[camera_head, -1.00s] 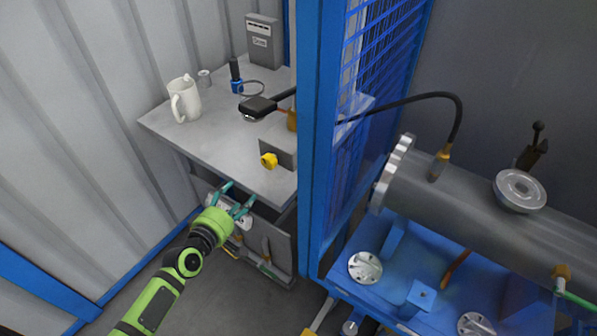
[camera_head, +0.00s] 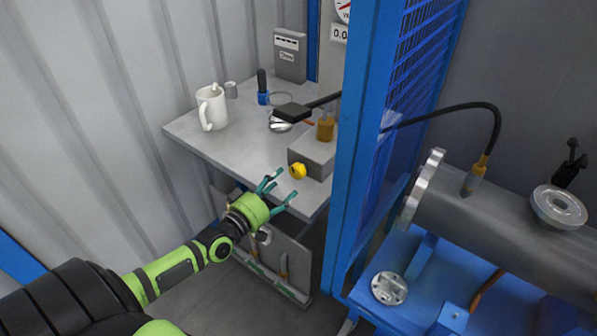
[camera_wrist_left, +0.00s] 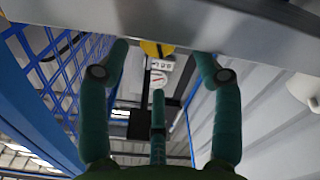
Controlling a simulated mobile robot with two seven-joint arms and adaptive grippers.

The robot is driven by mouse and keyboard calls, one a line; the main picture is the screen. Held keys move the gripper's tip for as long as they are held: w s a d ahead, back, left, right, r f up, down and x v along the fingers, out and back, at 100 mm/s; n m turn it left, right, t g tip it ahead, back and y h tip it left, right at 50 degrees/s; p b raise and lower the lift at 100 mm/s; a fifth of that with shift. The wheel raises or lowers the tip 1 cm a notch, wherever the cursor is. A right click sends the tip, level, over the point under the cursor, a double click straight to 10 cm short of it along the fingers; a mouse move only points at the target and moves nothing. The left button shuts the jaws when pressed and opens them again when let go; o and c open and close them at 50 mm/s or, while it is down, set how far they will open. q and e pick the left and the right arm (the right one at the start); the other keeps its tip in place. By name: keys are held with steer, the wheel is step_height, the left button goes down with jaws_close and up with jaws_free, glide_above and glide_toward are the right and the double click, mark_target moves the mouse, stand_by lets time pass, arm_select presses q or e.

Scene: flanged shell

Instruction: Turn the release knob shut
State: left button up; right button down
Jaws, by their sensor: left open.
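The yellow release knob (camera_head: 297,171) sits on the front face of a grey block (camera_head: 314,152) near the front edge of the grey table. My left gripper (camera_head: 280,190) is open and empty, just in front of and slightly below the knob, with a gap to it. In the left wrist view the knob (camera_wrist_left: 157,49) shows at the top between the open fingers (camera_wrist_left: 158,70), partly cut off by the table's edge. My right gripper is not in view.
A blue post (camera_head: 362,150) rises right of the knob. A flanged grey shell (camera_head: 500,215) lies beyond it.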

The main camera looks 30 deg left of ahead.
mark_target(294, 172)
arm_select(q)
steer(key=shift+w+r, duration=0.2)
steer(key=shift+w, duration=0.3)
steer(key=w, duration=0.3)
steer(key=shift+w+d+f, duration=0.15)
steer(key=shift+w, duration=0.8)
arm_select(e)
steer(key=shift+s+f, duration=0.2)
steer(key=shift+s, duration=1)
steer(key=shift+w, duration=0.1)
